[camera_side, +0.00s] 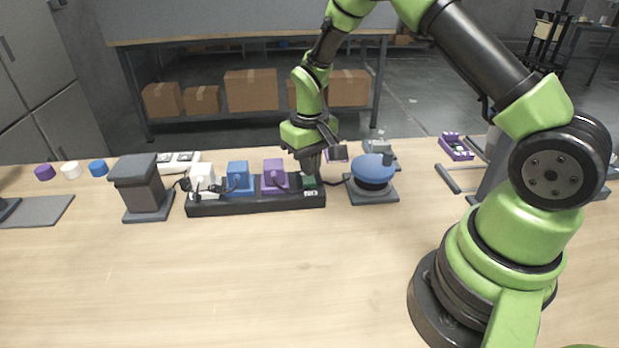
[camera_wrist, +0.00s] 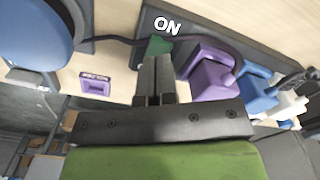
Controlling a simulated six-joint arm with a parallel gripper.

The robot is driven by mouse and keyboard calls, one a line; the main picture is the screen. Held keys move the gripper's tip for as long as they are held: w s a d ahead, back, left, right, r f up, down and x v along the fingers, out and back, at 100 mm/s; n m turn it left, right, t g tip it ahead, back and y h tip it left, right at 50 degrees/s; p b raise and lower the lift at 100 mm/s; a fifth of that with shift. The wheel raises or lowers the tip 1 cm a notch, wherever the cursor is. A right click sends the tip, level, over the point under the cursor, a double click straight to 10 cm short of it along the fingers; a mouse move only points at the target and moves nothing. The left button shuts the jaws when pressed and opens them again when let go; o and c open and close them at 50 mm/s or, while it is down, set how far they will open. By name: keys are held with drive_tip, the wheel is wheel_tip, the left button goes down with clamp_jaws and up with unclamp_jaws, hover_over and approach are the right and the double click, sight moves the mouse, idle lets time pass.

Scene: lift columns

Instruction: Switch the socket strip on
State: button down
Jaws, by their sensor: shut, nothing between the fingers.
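The black socket strip (camera_side: 255,207) lies on the wooden table. A white plug (camera_side: 202,176), a blue plug (camera_side: 238,176) and a purple plug (camera_side: 274,175) sit in it. At its right end is a green switch (camera_side: 310,183), with a white marking beside it. In the wrist view the green switch (camera_wrist: 158,46) shows just beyond my fingertips, beside the word ON. My gripper (camera_side: 310,172) is shut and empty, pointing down at the switch end of the strip. Its closed fingers (camera_wrist: 156,62) hide part of the switch; I cannot tell whether they touch it.
A blue round device (camera_side: 373,170) on a grey base stands close right of the strip. A grey-topped block (camera_side: 138,185) stands close left. A purple tray (camera_side: 457,147) is at the back right. The table in front of the strip is clear.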

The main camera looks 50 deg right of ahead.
drive_tip(key=shift+f, duration=1.25)
idle(0.8)
drive_tip(key=shift+r, duration=3.55)
drive_tip(key=shift+r, duration=0.15)
wheel_tip(320, 180, up, 7)
drive_tip(key=t, duration=0.1)
hover_over(310, 182)
drive_tip(key=s+a, duration=0.2)
drive_tip(key=s+a+r+t, duration=0.25)
drive_tip(key=s+r, duration=0.25)
drive_tip(key=r, duration=0.3)
drive_tip(key=s+a+r+t+y, duration=0.1)
drive_tip(key=s+r+t, duration=0.1)
drive_tip(key=s, duration=0.4)
drive_tip(key=s+a+r+m+t+y, duration=0.1)
drive_tip(key=s+a+r, duration=0.1)
drive_tip(key=s, duration=0.5)
drive_tip(key=shift+a+r+t, duration=0.25)
drive_tip(key=shift+r+t, duration=0.1)
